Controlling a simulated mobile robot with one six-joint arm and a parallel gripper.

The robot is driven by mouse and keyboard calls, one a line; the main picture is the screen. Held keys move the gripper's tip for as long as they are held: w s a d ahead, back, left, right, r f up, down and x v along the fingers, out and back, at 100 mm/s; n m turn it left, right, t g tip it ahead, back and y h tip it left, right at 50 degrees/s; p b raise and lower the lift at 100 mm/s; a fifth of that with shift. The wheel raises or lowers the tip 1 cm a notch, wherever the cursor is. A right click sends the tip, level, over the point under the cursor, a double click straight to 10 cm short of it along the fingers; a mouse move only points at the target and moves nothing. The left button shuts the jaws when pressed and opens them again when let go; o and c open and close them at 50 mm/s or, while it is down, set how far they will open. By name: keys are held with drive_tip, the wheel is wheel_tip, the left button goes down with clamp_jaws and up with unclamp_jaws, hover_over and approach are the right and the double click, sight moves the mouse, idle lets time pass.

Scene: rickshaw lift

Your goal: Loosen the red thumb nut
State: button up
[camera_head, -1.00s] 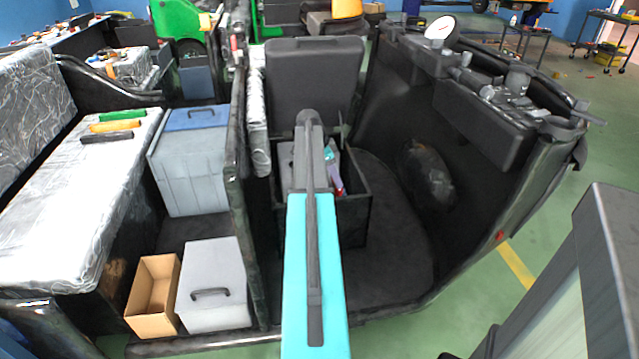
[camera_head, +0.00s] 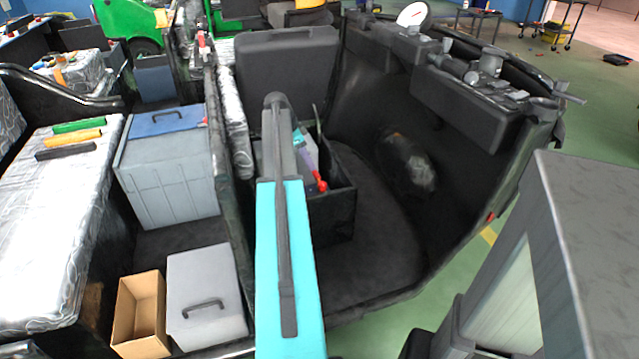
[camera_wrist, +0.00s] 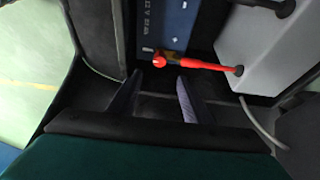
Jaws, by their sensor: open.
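In the wrist view a bright red part, which looks like the red thumb nut (camera_wrist: 165,57), has a rounded head at its left end. A red rod runs right from it to a pale grey housing (camera_wrist: 265,45). My gripper (camera_wrist: 160,75) is open and empty, its two dark fingers apart just below the red part in the picture; contact cannot be told. In the head view a small red part (camera_head: 320,184) shows in the open black box (camera_head: 335,208), right of my turquoise arm.
A blue panel with white marks (camera_wrist: 175,22) lies behind the red part. In the head view a black case (camera_head: 290,75) stands behind the black box. Grey lidded boxes (camera_head: 205,290) and an open cardboard box (camera_head: 140,315) stand left. Dark floor is clear on the right.

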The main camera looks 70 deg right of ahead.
sight(322, 183)
drive_tip(key=x, duration=1.3)
drive_tip(key=shift+s+d+f, duration=0.1)
drive_tip(key=shift+s+f, duration=0.05)
drive_tip(key=shift+f, duration=0.15)
drive_tip(key=c, duration=1.1)
